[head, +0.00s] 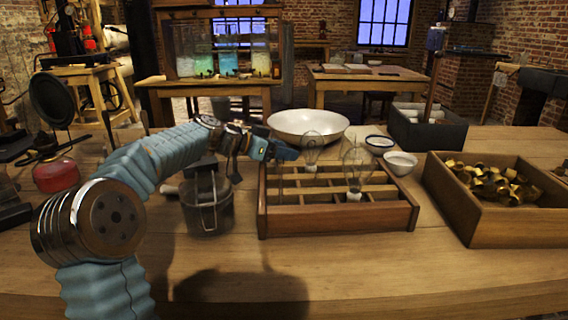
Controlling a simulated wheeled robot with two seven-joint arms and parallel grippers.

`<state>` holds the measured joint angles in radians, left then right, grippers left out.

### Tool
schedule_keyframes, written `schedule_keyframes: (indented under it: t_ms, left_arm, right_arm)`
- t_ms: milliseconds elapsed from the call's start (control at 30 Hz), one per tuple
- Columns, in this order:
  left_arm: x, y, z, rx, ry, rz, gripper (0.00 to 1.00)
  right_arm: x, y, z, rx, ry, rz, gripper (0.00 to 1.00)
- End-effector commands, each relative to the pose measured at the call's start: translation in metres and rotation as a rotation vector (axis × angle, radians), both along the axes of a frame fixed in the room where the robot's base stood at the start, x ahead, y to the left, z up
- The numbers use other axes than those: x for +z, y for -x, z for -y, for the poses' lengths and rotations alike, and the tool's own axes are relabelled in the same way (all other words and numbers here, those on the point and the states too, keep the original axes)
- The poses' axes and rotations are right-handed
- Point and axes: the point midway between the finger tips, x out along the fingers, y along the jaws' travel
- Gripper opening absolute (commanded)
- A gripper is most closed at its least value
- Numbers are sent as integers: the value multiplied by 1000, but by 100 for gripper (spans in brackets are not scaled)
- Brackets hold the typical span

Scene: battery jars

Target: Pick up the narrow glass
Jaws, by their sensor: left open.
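My left gripper (283,152) reaches in from the left, above the back left part of a divided wooden crate (335,221). It is open, and its jaws show small and dark. A faint, thin upright outline, perhaps the narrow glass (279,180), shows just below the gripper at the crate's left side; its edges are hard to make out. I cannot tell whether the jaws touch it. Two clear glass bulbs stand in the crate, one farther back (311,147) and one nearer the right (356,163). My right gripper does not show.
A wide white basin (307,122) and small bowls (401,162) stand behind the crate. A dark metal pail (208,212) is left of it. A wooden box of brass pieces (474,217) is at the right. The front table is clear.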

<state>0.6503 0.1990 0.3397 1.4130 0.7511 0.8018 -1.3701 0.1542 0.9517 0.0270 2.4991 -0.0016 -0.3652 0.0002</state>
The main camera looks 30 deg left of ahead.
Motion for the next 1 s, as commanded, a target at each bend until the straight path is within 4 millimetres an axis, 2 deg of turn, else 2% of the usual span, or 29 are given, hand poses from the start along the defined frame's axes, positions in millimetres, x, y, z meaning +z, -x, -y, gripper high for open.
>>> schedule_keyframes:
  t_ms: [100, 300, 667, 867, 1000]
  left_arm:
    - [-3, -7, 4, 0, 0, 0, 54]
    - [-4, -8, 4, 1, 0, 0, 54]
    - [-3, -7, 4, 1, -1, 2, 2]
    - [-3, -7, 4, 1, -1, 2, 1]
    - [7, -8, 4, 0, -2, 5, 1]
  right_arm:
    - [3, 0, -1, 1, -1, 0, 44]
    - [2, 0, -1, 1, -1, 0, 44]
    - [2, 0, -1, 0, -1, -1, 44]
    - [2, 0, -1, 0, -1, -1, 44]
    - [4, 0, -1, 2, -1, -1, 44]
